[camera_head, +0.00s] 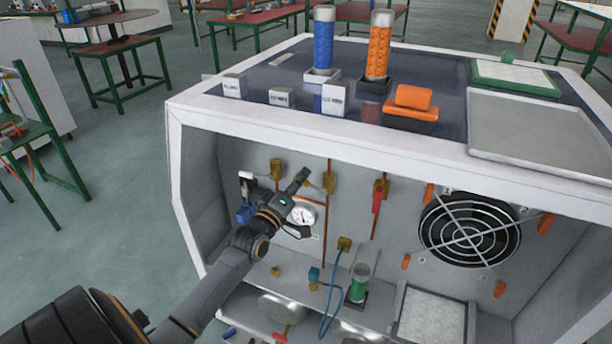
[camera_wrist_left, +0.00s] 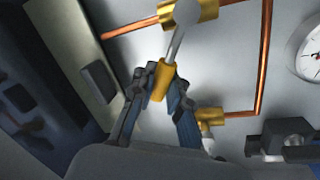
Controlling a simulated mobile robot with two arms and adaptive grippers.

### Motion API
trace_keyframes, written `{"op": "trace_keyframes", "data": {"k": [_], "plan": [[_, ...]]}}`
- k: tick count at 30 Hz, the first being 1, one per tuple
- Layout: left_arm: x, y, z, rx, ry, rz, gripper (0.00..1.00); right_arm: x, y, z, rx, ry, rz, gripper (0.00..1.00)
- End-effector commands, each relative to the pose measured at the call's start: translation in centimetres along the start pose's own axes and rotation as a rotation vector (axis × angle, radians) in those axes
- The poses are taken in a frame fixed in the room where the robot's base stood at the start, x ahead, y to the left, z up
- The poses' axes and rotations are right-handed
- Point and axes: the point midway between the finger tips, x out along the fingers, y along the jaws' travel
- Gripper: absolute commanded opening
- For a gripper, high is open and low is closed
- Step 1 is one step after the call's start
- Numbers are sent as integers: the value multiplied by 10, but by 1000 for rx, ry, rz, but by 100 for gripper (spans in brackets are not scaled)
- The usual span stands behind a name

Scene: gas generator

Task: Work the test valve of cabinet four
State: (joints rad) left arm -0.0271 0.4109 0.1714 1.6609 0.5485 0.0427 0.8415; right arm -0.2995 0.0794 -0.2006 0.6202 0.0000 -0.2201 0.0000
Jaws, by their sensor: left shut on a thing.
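My left gripper (camera_head: 285,204) reaches into the open front of the white cabinet (camera_head: 340,138) from the left. In the left wrist view my left gripper (camera_wrist_left: 163,88) has its fingers closed on the yellow grip of a valve handle (camera_wrist_left: 163,80). A grey lever runs up from that grip to a brass valve body (camera_wrist_left: 192,13) on the panel. My right gripper is not in view.
Brass valves (camera_head: 329,181) and a red-handled valve (camera_head: 379,196) lie right of the gripper, then a black fan (camera_head: 470,229). A green cylinder (camera_head: 359,283) stands below. Blue (camera_head: 323,45) and orange (camera_head: 379,45) columns stand on the cabinet top. Copper pipe (camera_wrist_left: 265,60) runs close beside the fingers.

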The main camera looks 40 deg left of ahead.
Motion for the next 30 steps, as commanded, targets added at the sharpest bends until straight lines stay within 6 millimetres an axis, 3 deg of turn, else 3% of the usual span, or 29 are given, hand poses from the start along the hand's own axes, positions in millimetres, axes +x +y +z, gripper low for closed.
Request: {"op": "trace_keyframes", "data": {"k": [3, 15, 30], "plan": [[-4, -15, 7, -109, 13, -14, 0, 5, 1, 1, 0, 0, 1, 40], [-9, -36, 13, -425, 77, -15, 0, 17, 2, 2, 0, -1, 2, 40], [-10, -43, 17, -584, 110, -13, 0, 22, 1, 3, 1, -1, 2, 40]]}}
